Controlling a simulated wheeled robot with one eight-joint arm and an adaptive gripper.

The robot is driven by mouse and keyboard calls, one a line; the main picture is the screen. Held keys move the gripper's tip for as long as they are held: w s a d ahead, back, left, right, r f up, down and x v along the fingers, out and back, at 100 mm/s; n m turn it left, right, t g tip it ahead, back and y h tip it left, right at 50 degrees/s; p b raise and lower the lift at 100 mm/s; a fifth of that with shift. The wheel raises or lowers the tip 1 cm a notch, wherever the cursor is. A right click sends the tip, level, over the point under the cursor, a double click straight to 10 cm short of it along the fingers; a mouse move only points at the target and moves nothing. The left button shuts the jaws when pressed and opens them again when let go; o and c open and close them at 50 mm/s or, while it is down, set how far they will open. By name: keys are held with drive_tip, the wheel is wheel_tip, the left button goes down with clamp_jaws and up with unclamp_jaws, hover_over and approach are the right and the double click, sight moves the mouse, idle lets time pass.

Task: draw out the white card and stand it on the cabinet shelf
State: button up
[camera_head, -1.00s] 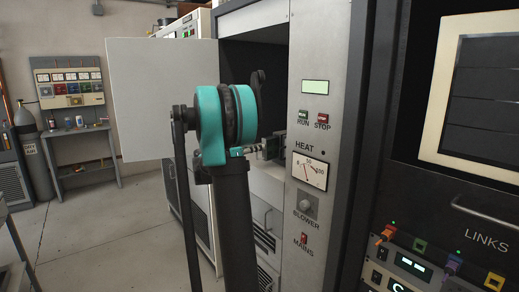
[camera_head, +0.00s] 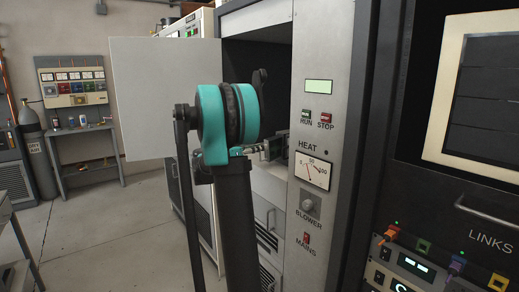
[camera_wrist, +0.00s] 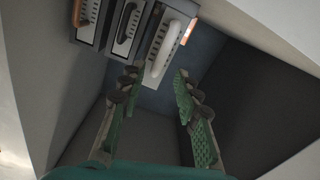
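In the wrist view, several card modules with handles stand side by side at the top. The nearest to my gripper has a large white handle and a pale front (camera_wrist: 172,40), which may be the white card. My gripper (camera_wrist: 157,78) is open, with green-padded fingers apart and nothing between them. Its fingertips are close below the white handle, one to each side in the picture; I cannot tell whether they touch it. In the head view my gripper (camera_head: 273,148) is inside the open cabinet, partly hidden by my arm. The pale cabinet shelf (camera_head: 268,184) shows below it.
Dark walls enclose the bay.

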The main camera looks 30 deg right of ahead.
drive_tip(key=a, duration=1.1)
drive_tip(key=shift+s, duration=0.45)
drive_tip(key=s+a+f+n+t+y, duration=0.1)
drive_tip(key=s+a+f+n+y, duration=0.25)
drive_tip(key=s+f, duration=0.35)
drive_tip(key=s+a+f+n+y, duration=0.35)
drive_tip(key=s+f+y, duration=0.2)
drive_tip(key=f, duration=0.35)
drive_tip(key=s+a+f+n+t+y, duration=0.1)
drive_tip(key=s+a+f+n+y, duration=0.6)
drive_tip(key=s+a+f, duration=0.7)
drive_tip(key=a+y, duration=0.2)
drive_tip(key=a, duration=0.1)
drive_tip(key=shift+s+a+f+n+t, duration=0.25)
drive_tip(key=shift+s+a+n+t, duration=0.05)
drive_tip(key=shift+s+a+n, duration=0.1)
drive_tip(key=shift+o, duration=0.6)
